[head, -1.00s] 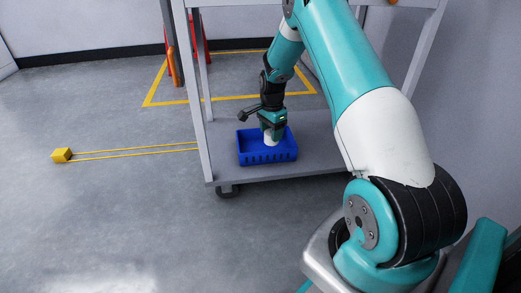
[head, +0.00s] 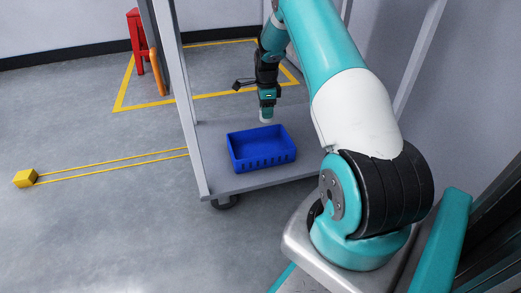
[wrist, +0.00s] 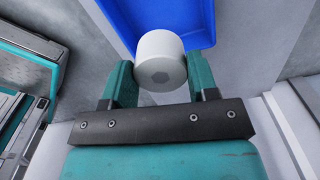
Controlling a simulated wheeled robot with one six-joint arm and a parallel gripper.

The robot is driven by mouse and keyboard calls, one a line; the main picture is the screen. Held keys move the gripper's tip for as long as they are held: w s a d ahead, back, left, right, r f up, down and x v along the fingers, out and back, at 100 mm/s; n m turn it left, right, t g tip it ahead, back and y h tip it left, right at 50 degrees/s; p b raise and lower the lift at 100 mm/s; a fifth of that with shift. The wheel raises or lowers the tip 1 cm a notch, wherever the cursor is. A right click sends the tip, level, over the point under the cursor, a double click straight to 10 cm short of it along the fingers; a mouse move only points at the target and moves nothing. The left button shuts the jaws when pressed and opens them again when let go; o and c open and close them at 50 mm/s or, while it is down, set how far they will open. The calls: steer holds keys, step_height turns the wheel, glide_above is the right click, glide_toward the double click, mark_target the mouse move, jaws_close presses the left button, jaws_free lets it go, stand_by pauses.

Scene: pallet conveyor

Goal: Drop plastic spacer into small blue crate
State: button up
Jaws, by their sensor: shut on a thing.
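The plastic spacer is a short white cylinder with a hexagonal mark on its end face. It sits between the fingers in the wrist view (wrist: 161,58) and shows as a small white piece below the gripper in the head view (head: 266,115). My gripper (head: 267,104) is shut on it; both teal fingers also show in the wrist view (wrist: 163,84). The small blue crate (head: 262,164) stands on the cart's lower shelf. Its visible inside looks empty. In the head view the gripper and spacer appear above and behind the crate's far rim; the crate also shows in the wrist view (wrist: 200,25).
The grey shelf (head: 222,183) of the cart carries the crate. An upright post (head: 177,85) stands at its left. A red stand (head: 137,40) and orange post (head: 158,72) stand behind. A yellow block (head: 25,178) lies on the open floor at left.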

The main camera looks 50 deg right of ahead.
mark_target(265, 121)
steer(key=f+b, duration=0.3)
steer(key=b, duration=0.1)
steer(key=f+b, duration=0.2)
steer(key=shift+w+a+f, duration=0.15)
steer(key=shift+a+f, duration=0.15)
steer(key=shift+f, duration=0.05)
steer(key=shift+r, duration=0.1)
steer(key=o, duration=1)
step_height(265, 121, up, 8)
steer(key=p, duration=0.5)
steer(key=shift+f, duration=0.2)
steer(key=shift+f, duration=0.1)
